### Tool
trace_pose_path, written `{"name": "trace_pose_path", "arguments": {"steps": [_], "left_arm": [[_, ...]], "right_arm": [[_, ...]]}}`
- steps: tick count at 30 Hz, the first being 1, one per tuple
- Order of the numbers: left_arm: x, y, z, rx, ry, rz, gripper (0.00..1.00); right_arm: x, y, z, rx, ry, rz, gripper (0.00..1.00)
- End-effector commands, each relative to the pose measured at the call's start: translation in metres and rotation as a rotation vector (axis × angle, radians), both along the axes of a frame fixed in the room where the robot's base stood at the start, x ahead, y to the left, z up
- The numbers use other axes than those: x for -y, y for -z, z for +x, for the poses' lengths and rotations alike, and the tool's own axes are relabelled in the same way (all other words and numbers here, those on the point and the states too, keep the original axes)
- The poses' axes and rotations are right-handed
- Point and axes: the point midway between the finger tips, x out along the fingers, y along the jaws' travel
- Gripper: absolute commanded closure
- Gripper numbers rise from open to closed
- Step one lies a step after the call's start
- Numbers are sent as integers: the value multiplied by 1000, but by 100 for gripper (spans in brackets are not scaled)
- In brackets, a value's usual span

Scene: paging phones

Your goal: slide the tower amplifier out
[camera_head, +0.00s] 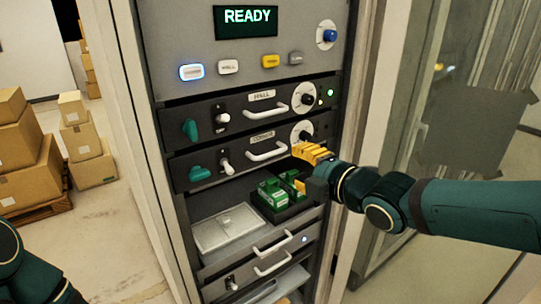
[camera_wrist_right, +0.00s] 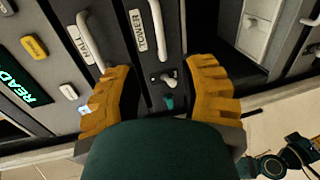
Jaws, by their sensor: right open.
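The tower amplifier (camera_head: 232,160) is the dark rack unit below the hall unit in the head view. It has a white handle (camera_head: 267,152), a toggle, a round dial and a teal knob (camera_head: 198,173) turned sideways. It looks flush in the rack. Its TOWER label (camera_wrist_right: 140,30) shows in the right wrist view. My right gripper (camera_head: 308,168) has yellow fingers, open and empty, in front of the unit's right side in the head view. In the wrist view its fingers (camera_wrist_right: 162,80) spread in front of the toggle and teal knob. My left gripper is out of sight.
The hall unit (camera_head: 230,112) sits directly above. The rack's door frame stands close on the right. Cardboard boxes (camera_head: 30,145) stand at left.

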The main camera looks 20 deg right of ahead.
Motion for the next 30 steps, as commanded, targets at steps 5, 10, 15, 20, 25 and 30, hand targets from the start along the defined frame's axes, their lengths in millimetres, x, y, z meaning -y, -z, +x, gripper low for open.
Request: {"name": "trace_pose_path", "arguments": {"steps": [5,10,15,20,25,30], "left_arm": [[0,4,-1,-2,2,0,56],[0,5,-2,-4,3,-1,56],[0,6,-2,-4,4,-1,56],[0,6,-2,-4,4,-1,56],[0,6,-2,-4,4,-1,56],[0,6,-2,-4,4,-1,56]], "right_arm": [[-11,8,29,-3,-2,-1,59],[-21,13,56,-4,-1,1,59],[-29,18,79,-3,-1,0,59],[-34,20,93,-1,0,1,59],[-36,21,99,-2,0,2,59],[-36,21,99,-1,0,2,59]]}}
